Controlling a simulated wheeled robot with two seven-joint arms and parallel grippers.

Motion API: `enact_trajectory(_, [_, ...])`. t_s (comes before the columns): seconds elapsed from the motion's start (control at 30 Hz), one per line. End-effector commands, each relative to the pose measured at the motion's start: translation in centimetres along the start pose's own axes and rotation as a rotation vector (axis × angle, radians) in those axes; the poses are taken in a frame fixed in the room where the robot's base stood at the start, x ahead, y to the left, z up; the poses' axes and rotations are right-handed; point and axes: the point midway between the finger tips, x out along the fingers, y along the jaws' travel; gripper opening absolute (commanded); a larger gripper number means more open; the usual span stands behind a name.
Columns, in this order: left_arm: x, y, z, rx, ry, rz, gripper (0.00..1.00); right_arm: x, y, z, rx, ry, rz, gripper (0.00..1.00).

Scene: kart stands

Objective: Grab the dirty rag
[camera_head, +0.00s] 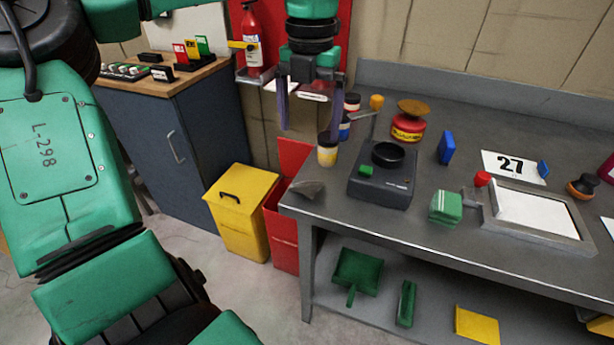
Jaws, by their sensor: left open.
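A small crumpled grey cloth, which looks like the dirty rag (307,188), lies at the left front corner of the grey metal workbench (330,211). My left gripper (310,118) hangs above and behind the rag in the picture, pointing down. Its two fingers are apart with nothing between them. It does not touch the rag. My right gripper is not in view.

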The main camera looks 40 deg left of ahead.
Motion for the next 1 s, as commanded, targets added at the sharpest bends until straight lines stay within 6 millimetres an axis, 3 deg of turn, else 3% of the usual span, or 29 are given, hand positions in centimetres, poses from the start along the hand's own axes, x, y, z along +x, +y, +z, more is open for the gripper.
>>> enact_trajectory(0.3, [7.5, -0.1, 0.0, 0.001, 0.005, -0.006, 1.0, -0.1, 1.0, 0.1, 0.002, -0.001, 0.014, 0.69])
enact_trajectory(0.47, [9.4, -0.1, 0.0, 0.001, 0.003, -0.007, 1.0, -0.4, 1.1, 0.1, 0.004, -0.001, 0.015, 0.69])
enact_trajectory(0.63, [12.7, 0.0, 0.0, 0.001, 0.004, -0.007, 1.0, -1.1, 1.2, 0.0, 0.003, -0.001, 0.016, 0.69])
enact_trajectory(0.73, [13.8, 0.0, 0.1, 0.0, 0.002, -0.008, 1.0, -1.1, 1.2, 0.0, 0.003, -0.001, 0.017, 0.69])
enact_trajectory(0.9, [13.9, 0.0, 0.1, -0.001, -0.001, -0.008, 1.0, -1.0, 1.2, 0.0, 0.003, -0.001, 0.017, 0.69])
enact_trajectory(0.93, [13.9, 0.0, 0.1, -0.001, -0.001, -0.008, 0.96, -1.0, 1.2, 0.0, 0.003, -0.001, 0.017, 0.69])
enact_trajectory(1.0, [13.9, 0.0, 0.1, -0.001, 0.0, -0.008, 0.69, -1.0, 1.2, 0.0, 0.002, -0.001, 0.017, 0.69])
